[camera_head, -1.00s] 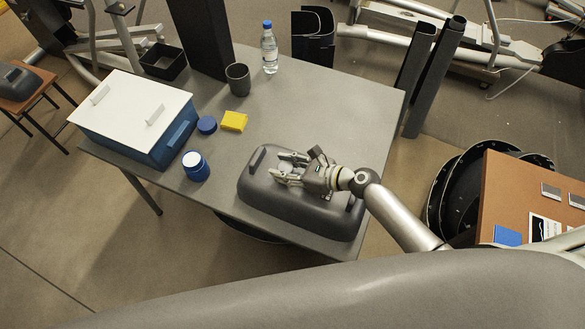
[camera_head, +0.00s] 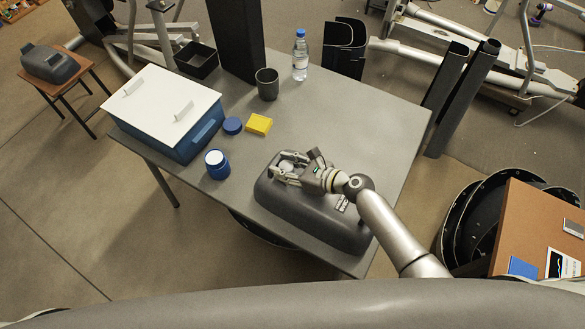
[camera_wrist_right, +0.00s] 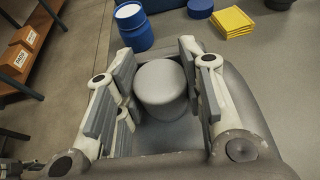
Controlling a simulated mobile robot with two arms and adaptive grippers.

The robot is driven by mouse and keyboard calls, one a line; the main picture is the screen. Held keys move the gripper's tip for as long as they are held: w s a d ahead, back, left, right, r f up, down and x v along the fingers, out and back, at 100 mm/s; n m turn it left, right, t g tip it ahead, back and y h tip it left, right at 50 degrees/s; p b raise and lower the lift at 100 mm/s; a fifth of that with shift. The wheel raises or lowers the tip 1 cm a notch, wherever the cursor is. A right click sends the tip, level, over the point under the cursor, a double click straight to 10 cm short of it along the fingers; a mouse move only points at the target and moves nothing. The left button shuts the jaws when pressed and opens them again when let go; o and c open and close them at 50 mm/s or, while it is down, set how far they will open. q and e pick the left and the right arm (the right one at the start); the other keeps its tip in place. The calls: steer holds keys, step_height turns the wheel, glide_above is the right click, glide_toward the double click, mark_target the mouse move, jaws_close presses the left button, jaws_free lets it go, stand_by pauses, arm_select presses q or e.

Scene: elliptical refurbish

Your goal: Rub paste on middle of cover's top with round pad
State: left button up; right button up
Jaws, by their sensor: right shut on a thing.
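The cover (camera_head: 315,222) is a dark grey, rounded, box-like shell near the table's front edge. My right gripper (camera_head: 284,165) is over its left end, shut on the round pad (camera_head: 287,164). In the right wrist view the pad (camera_wrist_right: 162,82) is a pale grey cylinder between the fingers, low over the grey cover (camera_wrist_right: 170,134); I cannot tell whether it touches. No paste shows on the cover's visible top. An open blue jar (camera_head: 217,168) with a white top surface, seemingly paste, stands left of the cover. My left gripper is not in view.
The table right of the sponge is clear.

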steer(key=shift+w+a, duration=0.25)
steer(key=shift+a, duration=0.25)
steer(key=shift+s+d+f+p, duration=0.1)
steer(key=shift+s+d+p, duration=0.15)
steer(key=shift+s+d, duration=0.8)
steer(key=shift+s+d+r+p, duration=0.1)
steer(key=shift+s+d+p, duration=0.35)
steer(key=shift+d, duration=1)
steer(key=shift+s+d+f+p, duration=0.1)
steer(key=shift+s+d, duration=0.85)
steer(key=shift+d, duration=0.3)
steer(key=shift+s+d, duration=0.7)
steer(key=shift+d, duration=0.3)
steer(key=shift+s+d, duration=0.7)
steer(key=shift+d, duration=0.3)
steer(key=shift+r+p, duration=0.2)
steer(key=shift+p, duration=0.15)
step_height(320, 180, up, 6)
steer(key=p, duration=0.5)
steer(key=shift+p, duration=0.4)
